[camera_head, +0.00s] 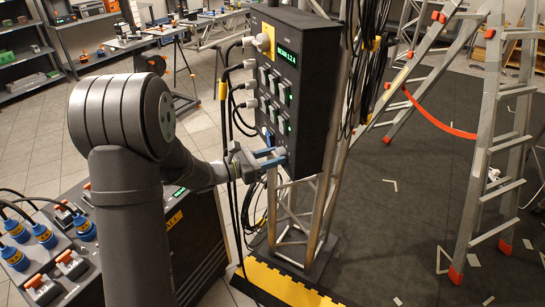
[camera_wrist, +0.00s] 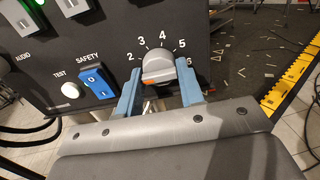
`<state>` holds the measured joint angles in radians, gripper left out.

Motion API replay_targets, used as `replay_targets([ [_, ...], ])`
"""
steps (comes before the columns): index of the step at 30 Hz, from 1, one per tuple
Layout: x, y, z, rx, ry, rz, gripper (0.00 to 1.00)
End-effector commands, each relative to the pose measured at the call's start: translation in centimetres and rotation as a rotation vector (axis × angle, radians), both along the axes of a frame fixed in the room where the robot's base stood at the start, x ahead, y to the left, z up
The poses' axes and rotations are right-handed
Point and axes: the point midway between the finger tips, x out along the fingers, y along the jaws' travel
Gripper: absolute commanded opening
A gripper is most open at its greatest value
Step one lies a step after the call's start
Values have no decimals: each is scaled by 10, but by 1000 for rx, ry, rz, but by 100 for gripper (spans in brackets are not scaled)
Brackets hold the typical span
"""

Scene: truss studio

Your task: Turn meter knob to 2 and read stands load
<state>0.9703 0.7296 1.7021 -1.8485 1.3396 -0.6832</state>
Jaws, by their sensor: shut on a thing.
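The grey meter knob (camera_wrist: 158,66) is on the front of a dark meter box (camera_head: 292,150), with printed numbers 2 to 6 visible around it. An orange mark shows on the knob's lower left side; the exact number it points at is unclear. My gripper (camera_wrist: 160,70) has its blue fingers on both sides of the knob and is shut on it. In the head view my gripper (camera_head: 270,158) is at the box's lower edge, and the knob is hidden there. A green display (camera_head: 287,57) is lit near the box top; its small text is hard to read.
A blue SAFETY switch (camera_wrist: 96,82) and a white TEST button (camera_wrist: 70,91) sit left of the knob. Black cables (camera_head: 228,110) hang along the box's left side. A truss (camera_head: 325,200) stands behind it, and a ladder (camera_head: 490,140) stands at right.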

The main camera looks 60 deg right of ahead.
Motion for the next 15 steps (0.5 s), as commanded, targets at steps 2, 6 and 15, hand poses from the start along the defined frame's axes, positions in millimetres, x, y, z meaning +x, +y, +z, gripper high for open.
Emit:
replay_targets([
  [2,0,0,0,-32,-48,0,12],
  [6,1,0,0,-98,-142,0,12],
  [15,1,0,0,-221,-318,0,12],
])
